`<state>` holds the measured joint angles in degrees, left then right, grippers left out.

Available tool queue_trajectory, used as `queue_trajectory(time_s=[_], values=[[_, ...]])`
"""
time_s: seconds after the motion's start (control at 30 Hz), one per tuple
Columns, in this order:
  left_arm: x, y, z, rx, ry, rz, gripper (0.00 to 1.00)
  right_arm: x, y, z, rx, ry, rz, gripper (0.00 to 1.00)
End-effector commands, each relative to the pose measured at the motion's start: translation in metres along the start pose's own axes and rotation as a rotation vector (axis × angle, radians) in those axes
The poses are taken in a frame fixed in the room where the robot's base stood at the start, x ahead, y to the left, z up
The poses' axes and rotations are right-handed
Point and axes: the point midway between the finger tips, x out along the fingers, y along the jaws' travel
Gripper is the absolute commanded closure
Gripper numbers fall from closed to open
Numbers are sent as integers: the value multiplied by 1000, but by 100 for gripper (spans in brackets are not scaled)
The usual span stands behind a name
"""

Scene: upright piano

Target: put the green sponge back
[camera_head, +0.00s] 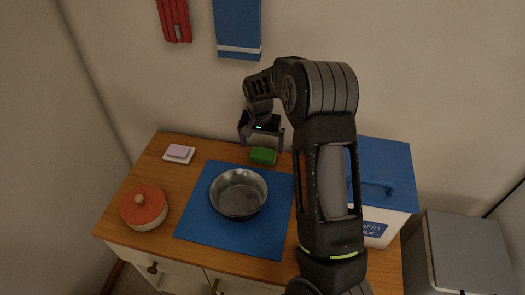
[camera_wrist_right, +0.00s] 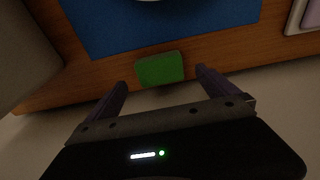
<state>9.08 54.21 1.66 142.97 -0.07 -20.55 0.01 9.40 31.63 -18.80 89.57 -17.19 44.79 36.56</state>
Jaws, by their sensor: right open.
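My right gripper (camera_head: 262,142) is just above and behind the sponge in the head view, open and empty. In the right wrist view its two purple fingertips (camera_wrist_right: 163,77) are apart. Whether the fingers touch the sponge I cannot tell. My left gripper is not in view.
A small white dish with a pale purple bar (camera_head: 179,152) lies at the back left. An orange-lidded pot (camera_head: 143,206) stands at the left front. A white box with a blue lid (camera_head: 386,172) stands at the right. Red and blue cloths (camera_head: 237,25) hang on the wall.

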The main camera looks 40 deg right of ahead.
Motion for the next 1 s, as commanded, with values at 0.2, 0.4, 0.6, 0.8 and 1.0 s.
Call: queue_trajectory(time_s=[0.2, 0.4, 0.6, 0.8, 1.0], values=[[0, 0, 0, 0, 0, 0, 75, -45, 0, 0, -1, 3, -1, 2], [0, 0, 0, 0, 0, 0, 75, -65, 0, 0, 0, 1, 0, 2], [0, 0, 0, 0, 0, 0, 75, -67, 1, 0, 0, 0, 1, 2], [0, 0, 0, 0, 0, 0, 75, -66, 0, 0, 0, 0, 1, 2], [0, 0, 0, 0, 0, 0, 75, -66, 0, 0, 0, 0, 1, 2]])
